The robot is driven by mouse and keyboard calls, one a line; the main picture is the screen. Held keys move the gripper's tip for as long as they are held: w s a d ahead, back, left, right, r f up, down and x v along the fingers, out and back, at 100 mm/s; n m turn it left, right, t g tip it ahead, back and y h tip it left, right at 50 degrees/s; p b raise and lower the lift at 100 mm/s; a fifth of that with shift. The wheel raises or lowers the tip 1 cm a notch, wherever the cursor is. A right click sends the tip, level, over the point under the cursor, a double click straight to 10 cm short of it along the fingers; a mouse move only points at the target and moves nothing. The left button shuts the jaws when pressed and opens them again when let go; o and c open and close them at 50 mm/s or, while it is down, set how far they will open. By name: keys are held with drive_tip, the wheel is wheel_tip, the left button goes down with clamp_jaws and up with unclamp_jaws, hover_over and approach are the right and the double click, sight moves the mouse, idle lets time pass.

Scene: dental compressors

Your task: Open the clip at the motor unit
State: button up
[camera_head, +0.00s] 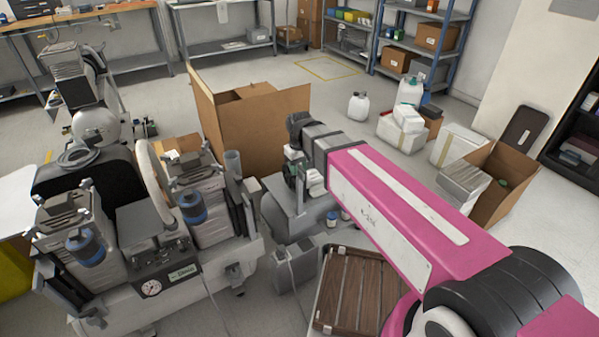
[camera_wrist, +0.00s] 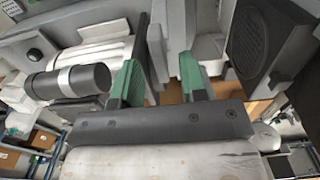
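The compressor (camera_head: 150,262) stands at the left in the head view, with grey ribbed motor units (camera_head: 205,205) on top, capped by dark brackets. I cannot tell for certain which part is the clip. My gripper (camera_head: 297,172) is to the right of the nearer motor units, partly hidden by my arm. In the wrist view my gripper's green fingers (camera_wrist: 160,85) are apart, with grey upright parts (camera_wrist: 158,45) showing between and beyond them. A ribbed pale motor unit (camera_wrist: 95,50) and a dark cylinder with a light band (camera_wrist: 70,82) lie left of the fingers. Contact cannot be told.
A black grilled panel (camera_wrist: 257,40) is close right of the fingers. In the head view an open cardboard box (camera_head: 255,125) stands behind my gripper, and a brown slatted crate (camera_head: 345,290) lies below my arm.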

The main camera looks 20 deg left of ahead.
drive_tip(key=shift+f, duration=1.15)
clamp_jaws()
